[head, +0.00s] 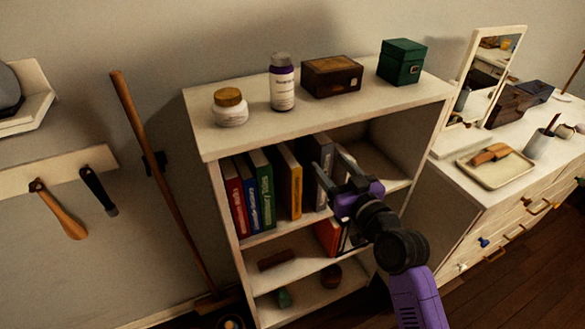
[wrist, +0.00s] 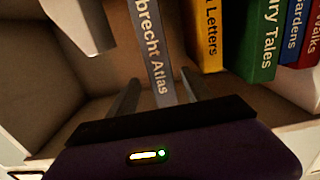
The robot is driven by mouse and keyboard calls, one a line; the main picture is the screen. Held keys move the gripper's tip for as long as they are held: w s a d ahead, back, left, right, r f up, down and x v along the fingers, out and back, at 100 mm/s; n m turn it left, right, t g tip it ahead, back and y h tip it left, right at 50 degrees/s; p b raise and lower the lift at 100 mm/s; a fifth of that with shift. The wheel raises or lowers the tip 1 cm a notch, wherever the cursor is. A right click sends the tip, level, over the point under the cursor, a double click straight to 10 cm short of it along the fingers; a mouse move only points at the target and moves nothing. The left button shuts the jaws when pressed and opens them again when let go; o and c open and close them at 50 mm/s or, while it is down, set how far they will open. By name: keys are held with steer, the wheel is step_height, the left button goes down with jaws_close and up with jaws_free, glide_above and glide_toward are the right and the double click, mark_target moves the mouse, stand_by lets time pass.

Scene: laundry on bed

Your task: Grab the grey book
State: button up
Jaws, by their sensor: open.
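The grey book (head: 321,154) stands upright at the right end of the book row on the upper shelf of the bookcase. Its spine (wrist: 155,45) shows in the wrist view with lettering ending in "brecht Atlas". My gripper (head: 331,163) is open in front of the shelf opening, and its fingers partly cover the book in the head view. In the wrist view my gripper (wrist: 160,78) has one finger on each side of the grey spine, with nothing clamped. I cannot tell how deep the fingers reach.
A yellow book (wrist: 204,38) stands close beside the grey one, then green (wrist: 262,40), blue and red books. The shelf is empty on the grey book's other side. The bookcase top (head: 215,145) holds jars and boxes. A dresser (head: 455,205) stands at the right.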

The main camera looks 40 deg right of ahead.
mark_target(329, 153)
steer(key=shift+w+d+r, duration=0.15)
steer(key=shift+w+r, duration=0.3)
steer(key=shift+r, duration=0.15)
steer(key=shift+w+d+r, duration=0.1)
steer(key=shift+w+r, duration=0.3)
steer(key=shift+r, duration=0.2)
steer(key=shift+p+x, duration=0.5)
steer(key=shift+x, duration=0.7)
steer(key=shift+p+x, duration=0.75)
steer(key=shift+x, duration=1.85)
steer(key=shift+a, duration=0.1)
jaws_close()
steer(key=shift+r, duration=0.1)
